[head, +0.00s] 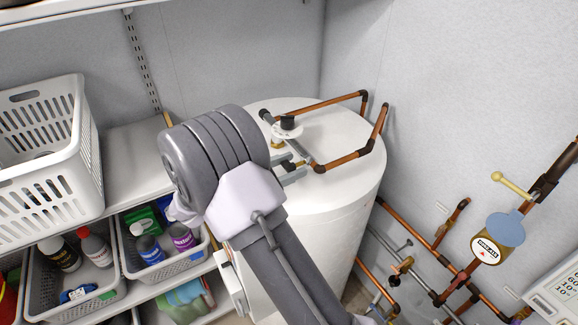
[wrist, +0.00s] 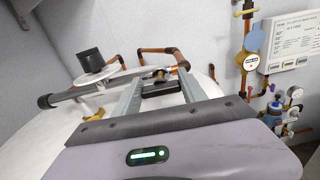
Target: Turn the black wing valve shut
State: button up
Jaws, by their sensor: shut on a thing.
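The black wing valve (head: 289,166) sits on the pipework on top of the white water tank (head: 345,195). It is small and partly hidden by my gripper. In the wrist view the wing valve (wrist: 161,75) shows at the far end between my two grey fingers, with brass beside it. My gripper (head: 290,168) reaches over the tank top from the left, shut on the wing valve. In the wrist view my gripper (wrist: 160,82) has its fingers spaced apart around it. The wing's exact angle is hard to tell.
A black knob (head: 287,122) on a white disc stands just behind. Copper pipe (head: 340,160) runs along the tank's right. A shelf with bins (head: 165,255) and a white basket (head: 45,160) is at left. Wall pipes and a round meter (head: 487,250) are at right.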

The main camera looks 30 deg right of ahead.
jog(key=m, duration=0.4)
jog(key=shift+s, duration=0.1)
jog(key=m, duration=0.4)
jog(key=shift+f+m+b, duration=0.15)
jog(key=shift+m+b, duration=0.15)
jog(key=shift+m, duration=0.1)
jog(key=m+b, duration=0.2)
jog(key=m, duration=0.2)
jog(key=shift+s+f, duration=0.1)
jog(key=shift+f, duration=0.05)
jog(key=m+b, duration=0.2)
jog(key=m, duration=0.2)
jog(key=shift+m+b, duration=0.3)
jog(key=shift+m, duration=0.3)
jog(key=o, duration=1.4)
jog(key=shift+c, duration=0.2)
